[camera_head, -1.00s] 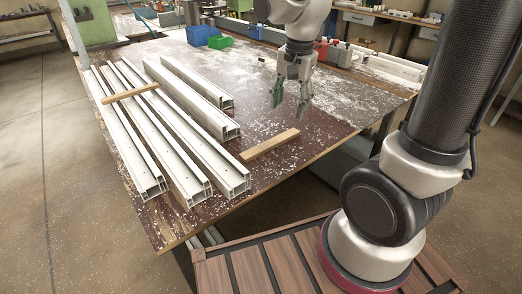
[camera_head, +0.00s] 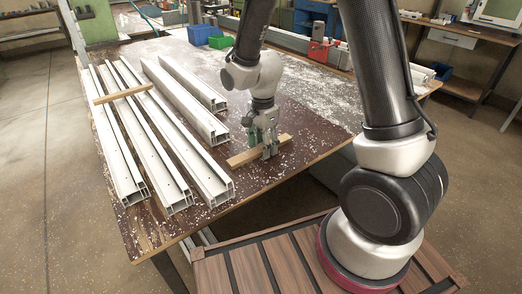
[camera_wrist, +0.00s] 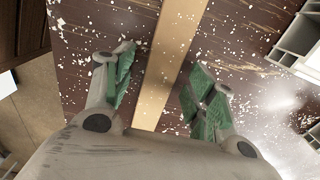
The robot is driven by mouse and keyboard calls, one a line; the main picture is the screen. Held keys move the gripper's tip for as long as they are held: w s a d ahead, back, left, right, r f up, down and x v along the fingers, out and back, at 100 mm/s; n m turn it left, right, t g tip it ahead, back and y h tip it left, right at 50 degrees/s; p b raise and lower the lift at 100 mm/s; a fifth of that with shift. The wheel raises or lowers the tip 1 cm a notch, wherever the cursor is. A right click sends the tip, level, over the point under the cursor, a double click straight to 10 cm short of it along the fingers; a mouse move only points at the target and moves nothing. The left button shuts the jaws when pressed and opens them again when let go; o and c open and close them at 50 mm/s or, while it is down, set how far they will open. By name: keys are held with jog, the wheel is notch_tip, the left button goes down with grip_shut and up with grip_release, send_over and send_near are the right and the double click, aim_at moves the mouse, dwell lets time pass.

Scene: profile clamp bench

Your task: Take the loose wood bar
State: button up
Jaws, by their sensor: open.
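The loose wood bar (camera_head: 240,158) lies flat on the bench near its front right edge, apart from the white profiles. My gripper (camera_head: 264,151) is down over the bar, with its fingers on either side of it. In the wrist view my gripper (camera_wrist: 160,85) is open, its green finger pads flanking the bar (camera_wrist: 172,55) with a gap on both sides. A second wood bar (camera_head: 123,95) lies across the white profiles at the left.
Several long white profiles (camera_head: 170,135) lie left of the gripper, the nearest ends close to the loose bar. The bench top (camera_head: 300,112) is strewn with white chips. Blue and green bins (camera_head: 219,42) stand at the back.

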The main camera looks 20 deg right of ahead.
jog(key=c, duration=1.1)
